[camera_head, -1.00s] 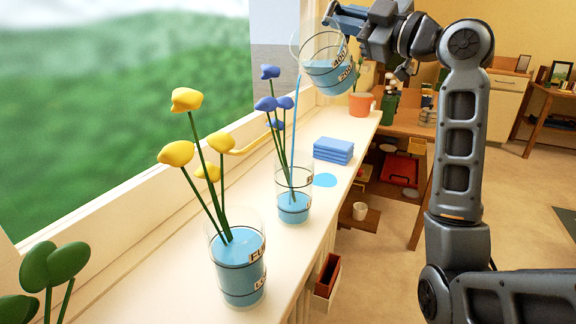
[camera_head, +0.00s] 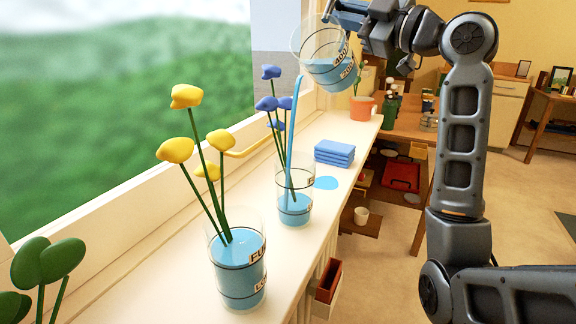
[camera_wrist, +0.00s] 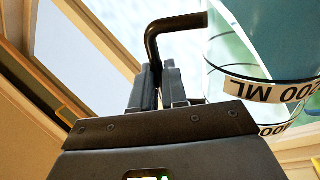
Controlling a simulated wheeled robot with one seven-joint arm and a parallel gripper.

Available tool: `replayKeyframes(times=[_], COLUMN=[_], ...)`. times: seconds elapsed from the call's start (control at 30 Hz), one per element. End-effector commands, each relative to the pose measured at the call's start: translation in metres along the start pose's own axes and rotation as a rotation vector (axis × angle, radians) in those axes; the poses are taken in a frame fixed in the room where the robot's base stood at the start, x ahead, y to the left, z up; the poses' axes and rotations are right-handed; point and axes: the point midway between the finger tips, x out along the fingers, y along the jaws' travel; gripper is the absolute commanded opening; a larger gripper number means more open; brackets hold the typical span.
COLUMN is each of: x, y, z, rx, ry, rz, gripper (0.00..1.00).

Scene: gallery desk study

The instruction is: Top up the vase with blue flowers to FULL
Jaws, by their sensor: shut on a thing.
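The vase with blue flowers (camera_head: 294,211) stands on the windowsill. It is clear, with blue water in its lower part, below the upper marked line. My gripper (camera_head: 345,14) is shut on the handle of a clear measuring jug (camera_head: 327,62), held tilted above and beyond the vase. The jug holds blue water, and a thin blue stream (camera_head: 293,130) runs from it down into the vase. In the wrist view my gripper (camera_wrist: 160,75) grips the jug's dark handle (camera_wrist: 175,25), with the jug (camera_wrist: 265,85) at the right.
A vase with yellow flowers (camera_head: 238,265) stands nearer, its water close to the FULL mark. Dark green plants (camera_head: 50,262) are at the lower left. A blue cloth stack (camera_head: 334,152), a blue puddle (camera_head: 326,183) and an orange pot (camera_head: 361,108) are on the sill.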

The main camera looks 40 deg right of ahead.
Motion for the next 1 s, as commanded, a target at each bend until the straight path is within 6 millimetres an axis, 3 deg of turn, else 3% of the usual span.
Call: replayKeyframes(times=[1.0], x=[0.0003], y=[0.0022], z=[-0.0063], rx=[-0.039], ry=[0.010], rz=[0.001], gripper=[0.00])
